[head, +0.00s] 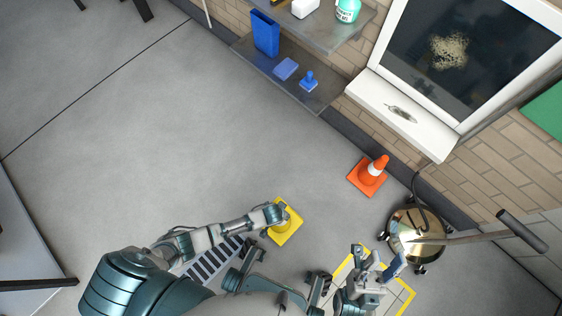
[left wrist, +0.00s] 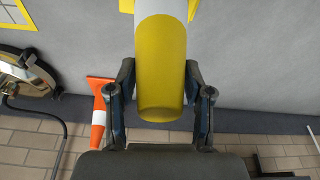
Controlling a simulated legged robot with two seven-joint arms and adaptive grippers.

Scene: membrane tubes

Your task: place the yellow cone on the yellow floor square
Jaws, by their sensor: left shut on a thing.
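The yellow cone (head: 286,233) has a square yellow base and stands on the grey floor in the middle of the head view. My left gripper (head: 275,213) is shut on its upper part. In the left wrist view the cone (left wrist: 162,75), with a pale band, sits between both fingers. The yellow floor square (head: 401,283) is an outline on the floor to the right of the cone; a corner of it shows top left in the left wrist view (left wrist: 30,18). My right gripper (head: 376,262) is open and empty above the square, hiding part of it.
An orange cone (head: 367,178) with a white band stands near the wall. A brass-coloured wheeled machine (head: 414,226) with a long handle stands right beside the square. A shelf (head: 262,72) with blue items hangs at the wall.

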